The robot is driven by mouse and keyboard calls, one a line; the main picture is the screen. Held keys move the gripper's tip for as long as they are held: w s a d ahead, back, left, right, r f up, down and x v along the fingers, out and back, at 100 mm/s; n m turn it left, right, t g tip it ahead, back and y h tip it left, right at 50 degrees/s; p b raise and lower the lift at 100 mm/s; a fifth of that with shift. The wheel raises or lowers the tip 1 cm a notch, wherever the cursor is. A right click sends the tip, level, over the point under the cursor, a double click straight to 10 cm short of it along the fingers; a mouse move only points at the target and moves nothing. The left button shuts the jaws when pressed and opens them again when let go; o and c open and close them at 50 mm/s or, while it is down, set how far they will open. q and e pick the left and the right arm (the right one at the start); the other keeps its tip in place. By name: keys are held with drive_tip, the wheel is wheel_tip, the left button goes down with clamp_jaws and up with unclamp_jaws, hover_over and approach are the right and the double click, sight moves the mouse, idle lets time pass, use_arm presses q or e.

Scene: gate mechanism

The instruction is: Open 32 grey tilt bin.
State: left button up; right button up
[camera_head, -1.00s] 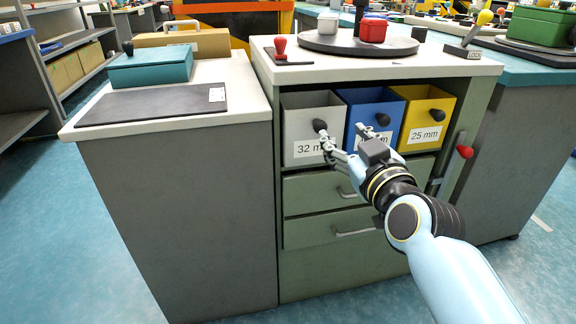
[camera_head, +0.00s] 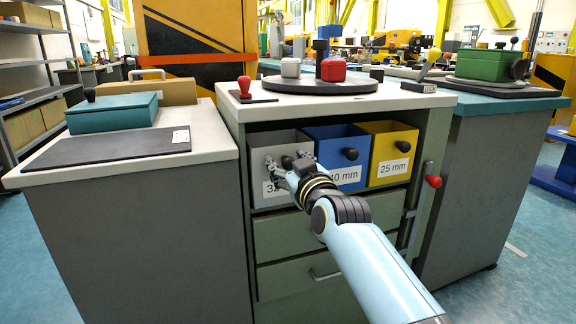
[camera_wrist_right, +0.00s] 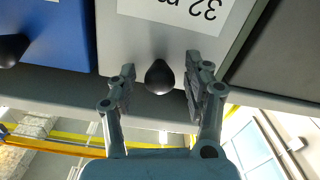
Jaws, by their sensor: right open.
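The grey tilt bin (camera_head: 262,147) labelled 32 sits at the left of a row of three bins in the green cabinet, and my arm partly covers it. My right gripper (camera_head: 287,164) is in front of it. In the right wrist view the grey bin (camera_wrist_right: 112,45) carries the 32 label upside down. Its black knob (camera_wrist_right: 159,77) lies between the two open fingers of my right gripper (camera_wrist_right: 160,88), with gaps on both sides. My left gripper is not in view.
The blue bin (camera_head: 327,137) and yellow bin (camera_head: 388,144) stand to the right. Drawers (camera_head: 285,236) lie below. A red-knobbed latch (camera_head: 432,181) is on the cabinet's right side. A round turntable (camera_head: 300,85) with small boxes is on top. A teal box (camera_head: 110,113) stands left.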

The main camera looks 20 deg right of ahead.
drive_tip(key=shift+w, duration=0.25)
clamp_jaws()
idle(0.4)
